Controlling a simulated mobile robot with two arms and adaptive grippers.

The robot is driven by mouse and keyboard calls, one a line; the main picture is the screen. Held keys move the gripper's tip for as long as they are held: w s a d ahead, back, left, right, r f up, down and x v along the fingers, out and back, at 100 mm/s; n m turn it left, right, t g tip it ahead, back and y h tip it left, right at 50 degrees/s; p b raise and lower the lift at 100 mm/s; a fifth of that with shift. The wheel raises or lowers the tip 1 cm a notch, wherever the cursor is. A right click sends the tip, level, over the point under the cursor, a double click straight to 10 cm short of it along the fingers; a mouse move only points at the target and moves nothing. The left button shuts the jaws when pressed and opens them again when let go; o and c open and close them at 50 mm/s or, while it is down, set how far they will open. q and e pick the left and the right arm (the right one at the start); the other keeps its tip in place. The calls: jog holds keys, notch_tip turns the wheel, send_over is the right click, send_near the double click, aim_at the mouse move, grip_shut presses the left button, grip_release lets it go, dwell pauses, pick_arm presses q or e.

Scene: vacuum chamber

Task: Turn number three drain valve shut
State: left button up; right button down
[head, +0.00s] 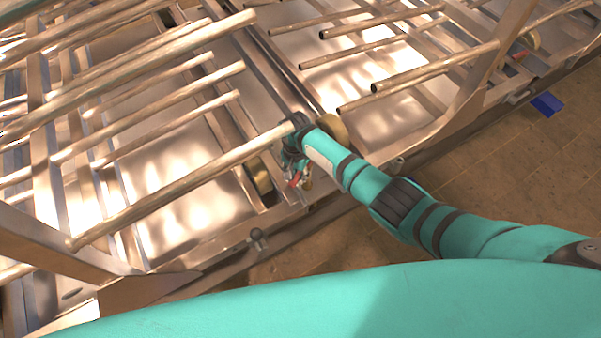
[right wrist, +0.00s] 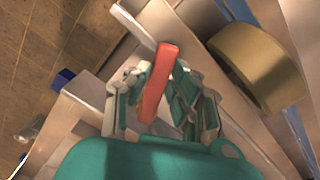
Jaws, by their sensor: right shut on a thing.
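A valve with a red lever handle (right wrist: 160,75) lies between the fingers of my right gripper (right wrist: 158,95) in the right wrist view. The fingers are shut on the handle, which sticks out past the fingertips. In the head view my right gripper (head: 298,168) is at the front edge of the metal frame, with a little red (head: 295,181) showing under it. The valve body is mostly hidden by the gripper. No number on the valve can be read. My left gripper is not in view.
A brass-coloured roller (right wrist: 262,68) is close beside the gripper; it also shows in the head view (head: 333,128). Long metal bars (head: 180,185) jut over the frame. A blue object (head: 546,104) is by the right edge. The tiled floor (head: 510,165) is open.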

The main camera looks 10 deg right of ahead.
jog(key=shift+w+a+r+m, duration=0.15)
jog(key=shift+w+m, duration=0.1)
jog(key=shift+m, duration=0.15)
jog(key=shift+w, duration=0.1)
jog(key=c, duration=1.2)
grip_release()
jog(key=shift+o, duration=0.2)
jog(key=shift+r, duration=3.65)
